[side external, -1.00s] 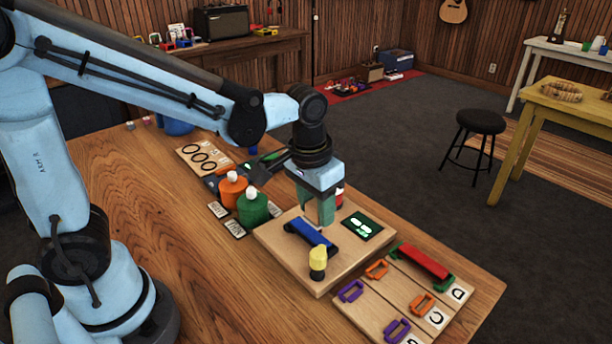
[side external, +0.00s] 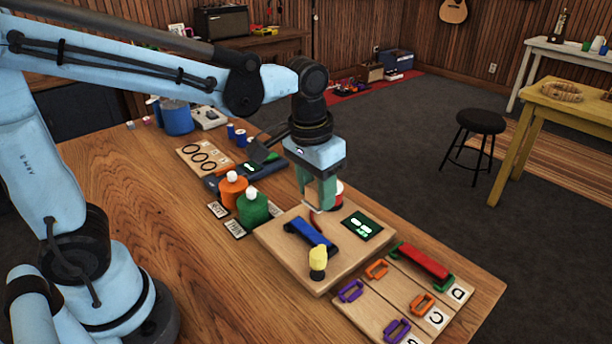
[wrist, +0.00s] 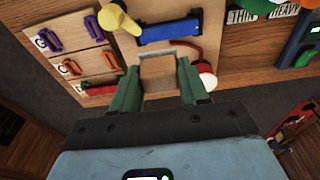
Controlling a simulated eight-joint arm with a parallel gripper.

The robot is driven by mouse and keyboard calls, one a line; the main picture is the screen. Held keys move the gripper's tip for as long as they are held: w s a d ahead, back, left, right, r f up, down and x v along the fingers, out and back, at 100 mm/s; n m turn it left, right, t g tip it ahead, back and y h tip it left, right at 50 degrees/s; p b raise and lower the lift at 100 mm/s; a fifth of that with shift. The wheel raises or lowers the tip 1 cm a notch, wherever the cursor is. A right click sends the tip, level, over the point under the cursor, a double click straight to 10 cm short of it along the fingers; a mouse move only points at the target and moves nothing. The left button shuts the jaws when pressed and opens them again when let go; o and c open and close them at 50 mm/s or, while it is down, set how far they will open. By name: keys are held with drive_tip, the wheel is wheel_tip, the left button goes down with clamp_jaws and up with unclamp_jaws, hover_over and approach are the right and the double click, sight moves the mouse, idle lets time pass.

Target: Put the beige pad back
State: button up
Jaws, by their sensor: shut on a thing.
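The beige pad (wrist: 158,72) shows in the wrist view as a small tan block between the green fingers of my gripper (wrist: 155,88). My gripper is shut on it. In the side view my gripper (side external: 318,205) hangs fingers-down over the far part of the wooden board (side external: 284,260), behind the blue bar (side external: 311,236); the fingers mostly hide the pad there. Whether the pad touches the board, I cannot tell. The pad's resting place is not clear in these frames.
A yellow-topped tool (side external: 318,260) stands at the board's near side. A green display (side external: 362,226) lies on the board's right. Orange (side external: 233,189) and green (side external: 254,208) bottles stand left. A slotted rack with a red bar (side external: 424,261) is at the right.

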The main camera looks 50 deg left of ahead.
drive_tip(key=w+a+f, duration=0.2)
drive_tip(key=w+a, duration=0.4)
drive_tip(key=w, duration=0.1)
hover_over(299, 193)
drive_tip(key=f, duration=0.5)
drive_tip(key=shift+d+f, duration=0.3)
drive_tip(key=shift+f, duration=0.1)
drive_tip(key=shift+w+a+f, duration=0.1)
drive_tip(key=shift+a+f, duration=0.25)
drive_tip(key=shift+a, duration=0.05)
drive_tip(key=shift+f, duration=1.95)
drive_tip(key=shift+f, duration=0.15)
drive_tip(key=o, duration=0.9)
drive_tip(key=shift+o, duration=0.2)
